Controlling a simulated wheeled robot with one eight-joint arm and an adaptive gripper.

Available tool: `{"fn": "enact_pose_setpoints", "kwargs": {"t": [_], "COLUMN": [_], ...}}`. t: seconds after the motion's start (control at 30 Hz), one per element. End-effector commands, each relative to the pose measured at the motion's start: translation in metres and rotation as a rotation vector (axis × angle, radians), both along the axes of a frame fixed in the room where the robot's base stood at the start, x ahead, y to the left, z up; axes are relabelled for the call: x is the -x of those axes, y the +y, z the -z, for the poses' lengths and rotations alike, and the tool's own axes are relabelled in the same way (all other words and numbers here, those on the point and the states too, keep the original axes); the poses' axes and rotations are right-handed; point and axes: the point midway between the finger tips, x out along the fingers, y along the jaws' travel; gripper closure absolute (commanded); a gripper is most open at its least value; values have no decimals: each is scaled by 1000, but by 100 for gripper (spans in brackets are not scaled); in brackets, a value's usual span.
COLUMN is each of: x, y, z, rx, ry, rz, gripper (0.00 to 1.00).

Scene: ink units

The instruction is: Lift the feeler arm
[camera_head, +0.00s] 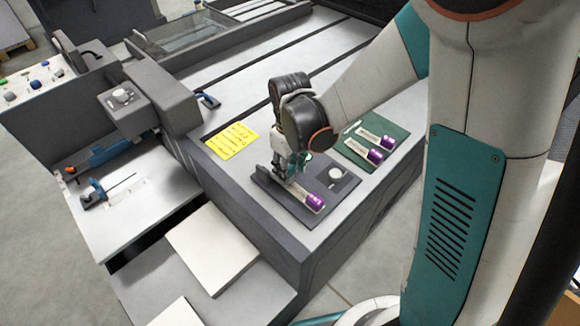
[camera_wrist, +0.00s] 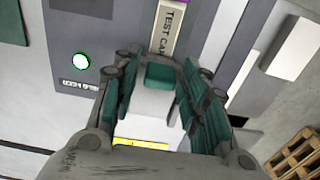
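My gripper (camera_head: 290,168) is low over a dark grey plate (camera_head: 263,180) on the machine's front corner. In the wrist view my gripper (camera_wrist: 157,75) has its teal-padded fingers spread apart. A pale block with a teal end (camera_wrist: 160,76) lies between them; I cannot tell whether it is the feeler arm or whether the fingers touch it. A test card (camera_wrist: 168,30) with a purple end (camera_head: 313,202) lies on the plate beyond the fingers. My gripper hides part of the plate and card. No part is clearly identifiable as the feeler arm.
A round white button (camera_head: 335,173) is on the plate; it shows green-rimmed in the wrist view (camera_wrist: 81,60). Beside the plate is a green mat (camera_head: 399,137) with two purple-ended cards. A yellow note (camera_head: 232,141) lies at the left. A blue-handled fixture (camera_head: 100,190) stands farther left.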

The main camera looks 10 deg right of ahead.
Motion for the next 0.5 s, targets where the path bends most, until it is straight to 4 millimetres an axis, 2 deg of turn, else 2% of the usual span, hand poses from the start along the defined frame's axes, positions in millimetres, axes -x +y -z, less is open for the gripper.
{"fn": "enact_pose_setpoints", "kwargs": {"t": [0.03,0.13,0.5], "x": [0,0,-2], "y": [0,0,1], "z": [0,0,-3], "rx": [0,0,-1], "ry": [0,0,-1], "rz": [0,0,0], "gripper": [78,100,100]}}
